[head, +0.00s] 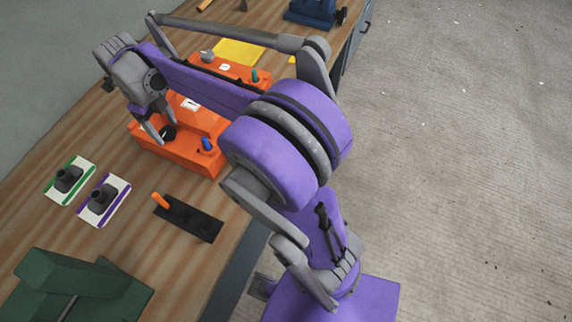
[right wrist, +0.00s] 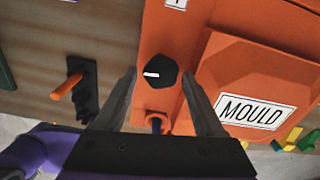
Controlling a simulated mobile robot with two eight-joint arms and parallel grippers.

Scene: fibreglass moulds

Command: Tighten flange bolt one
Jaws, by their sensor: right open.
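An orange mould (head: 178,152) with a "MOULD" label (right wrist: 254,112) sits on the wooden bench. A black faceted bolt head (right wrist: 158,74) with a white mark stands on its flat flange (right wrist: 165,30); it also shows in the head view (head: 168,132). A number on it cannot be read. My right gripper (head: 157,134) is open above the flange. In the right wrist view its fingers (right wrist: 158,82) lie either side of the bolt head; whether they touch it cannot be told. A blue peg (head: 207,145) stands on the flange near the bolt. My left gripper is not in view.
A black block with an orange handle (head: 185,216) lies near the bench edge. Two striped pads with black fittings (head: 69,181) (head: 103,200) lie left of it. A dark green object (head: 80,290) stands in front. Another orange unit (head: 232,70) and a yellow sheet (head: 238,52) lie behind.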

